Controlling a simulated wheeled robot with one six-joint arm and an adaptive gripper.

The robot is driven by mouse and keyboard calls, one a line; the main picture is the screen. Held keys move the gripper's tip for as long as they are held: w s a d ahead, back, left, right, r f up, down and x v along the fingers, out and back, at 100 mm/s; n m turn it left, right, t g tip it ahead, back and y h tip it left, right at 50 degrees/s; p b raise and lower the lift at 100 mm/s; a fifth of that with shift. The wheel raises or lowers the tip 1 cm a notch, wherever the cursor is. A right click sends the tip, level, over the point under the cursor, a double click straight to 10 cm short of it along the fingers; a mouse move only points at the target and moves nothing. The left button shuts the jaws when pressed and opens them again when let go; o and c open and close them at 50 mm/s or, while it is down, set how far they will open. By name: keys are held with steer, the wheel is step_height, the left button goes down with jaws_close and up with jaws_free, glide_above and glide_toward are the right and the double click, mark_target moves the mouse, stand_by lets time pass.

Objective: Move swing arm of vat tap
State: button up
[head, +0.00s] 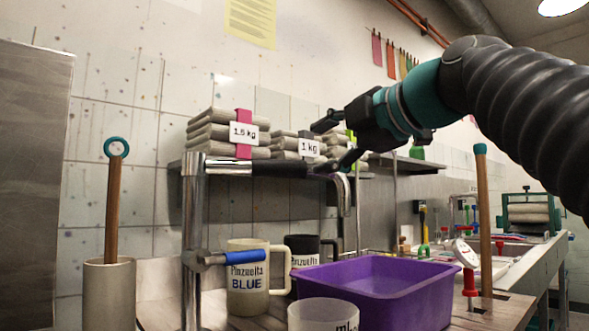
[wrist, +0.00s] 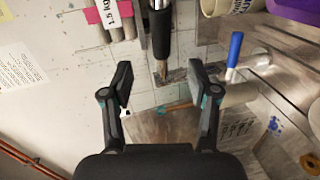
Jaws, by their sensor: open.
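The vat tap has an upright chrome column (head: 193,240) with a blue lever (head: 222,258) low on it. Its swing arm (head: 290,170) reaches right from the column's top, with a black sleeve and a chrome spout bent down at its right end. My gripper (head: 338,140) is open and empty near the arm's right end, its lower finger close to the sleeve; contact cannot be told. In the wrist view the black sleeve (wrist: 161,32) lies in line with the gap between the fingers of my gripper (wrist: 160,84). The blue lever (wrist: 235,48) shows right.
A purple basin (head: 380,290), a cream mug (head: 245,290), a dark mug (head: 302,248) and a clear beaker (head: 322,314) stand below. Grey bundles (head: 210,132) lie on the shelf behind. Wooden-handled sticks (head: 113,200) stand left and right. Space above the basin is clear.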

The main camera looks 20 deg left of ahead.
mark_target(284, 166)
steer(key=p+x, duration=0.2)
steer(key=x, duration=1)
steer(key=shift+a+f, duration=0.15)
steer(key=shift+a, duration=0.15)
jaws_close()
